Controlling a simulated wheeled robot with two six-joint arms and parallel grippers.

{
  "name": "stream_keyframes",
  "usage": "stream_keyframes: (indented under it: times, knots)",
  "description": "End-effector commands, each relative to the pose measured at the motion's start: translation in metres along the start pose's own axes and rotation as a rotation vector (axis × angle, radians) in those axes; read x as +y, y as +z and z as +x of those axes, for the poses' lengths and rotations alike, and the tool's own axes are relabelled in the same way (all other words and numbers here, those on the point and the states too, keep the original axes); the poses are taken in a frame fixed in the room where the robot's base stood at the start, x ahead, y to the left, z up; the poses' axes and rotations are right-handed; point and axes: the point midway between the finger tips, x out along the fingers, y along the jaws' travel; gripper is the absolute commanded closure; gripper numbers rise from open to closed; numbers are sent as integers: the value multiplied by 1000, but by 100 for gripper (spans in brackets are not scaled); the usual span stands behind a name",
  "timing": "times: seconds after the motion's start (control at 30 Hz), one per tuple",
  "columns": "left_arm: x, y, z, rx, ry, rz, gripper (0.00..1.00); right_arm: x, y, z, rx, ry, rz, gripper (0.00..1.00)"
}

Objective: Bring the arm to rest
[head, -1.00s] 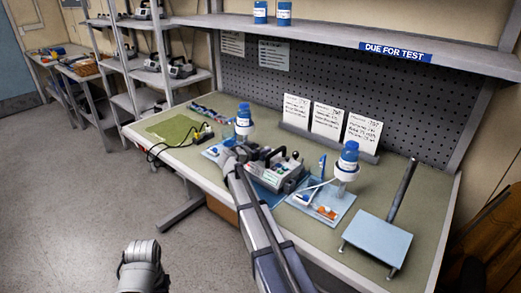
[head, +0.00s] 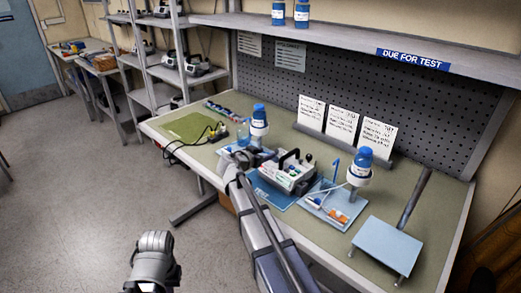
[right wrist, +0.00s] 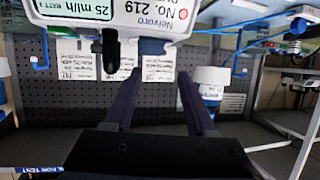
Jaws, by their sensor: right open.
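My right arm reaches from the bottom edge over the bench, and its gripper (head: 240,160) is at the left side of the pump (head: 290,173) in the head view. In the right wrist view, which looks upside down, the two dark fingers of the gripper (right wrist: 160,78) stand apart with nothing between them. The pump (right wrist: 160,22) fills the top there, with a green 25 ml/h display and the marking No. 219. It stands on a blue mat (head: 268,196).
A blue-capped bottle (head: 259,117) stands behind my right gripper. Another blue-capped bottle (head: 360,165) stands beside a blue tray (head: 330,210), right of the pump. A light blue stand (head: 386,245) is at the right. A green mat (head: 190,126) lies left. The floor is clear.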

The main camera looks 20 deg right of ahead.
Motion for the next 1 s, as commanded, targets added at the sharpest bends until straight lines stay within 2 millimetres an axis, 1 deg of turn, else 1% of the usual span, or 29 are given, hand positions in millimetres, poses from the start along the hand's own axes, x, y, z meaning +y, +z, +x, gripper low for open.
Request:
stream_keyframes:
  times: [0.17,0.23,0.27,0.37,0.4,0.47,0.5,0.57,0.6,0.67,0.7,0.77,0.8,0.9,1.0]
  knots:
    - [0,0,0,0,0,0,100,0,0,0,-2,0,-2,43]
    - [0,0,0,0,0,0,100,2,6,-6,-19,1,-18,43]
    - [0,0,0,0,0,0,100,3,12,-12,-36,1,-32,43]
    - [0,0,-1,0,0,0,100,9,44,-43,-137,-6,-128,43]
    - [0,0,-1,0,0,0,100,12,62,-60,-196,-15,-187,43]
    - [0,0,-2,0,0,0,100,19,93,-91,-297,-39,-290,43]
    - [0,0,-2,0,0,0,100,24,113,-112,-367,-62,-366,43]
    - [0,0,-3,0,0,0,100,32,142,-144,-470,-108,-481,43]
    - [0,0,-3,0,0,0,100,37,161,-166,-537,-145,-559,43]
    - [0,0,-3,0,0,0,100,47,186,-199,-632,-209,-677,43]
    - [0,0,-4,0,0,0,100,54,202,-220,-691,-257,-754,43]
    - [0,0,-4,0,0,0,100,65,222,-250,-770,-332,-862,43]
    - [0,0,-4,0,0,0,100,72,234,-269,-818,-384,-930,43]
    - [0,0,-5,0,0,0,100,88,255,-309,-912,-503,-1071,43]
    - [0,0,-5,0,0,0,100,100,268,-337,-972,-598,-1170,43]
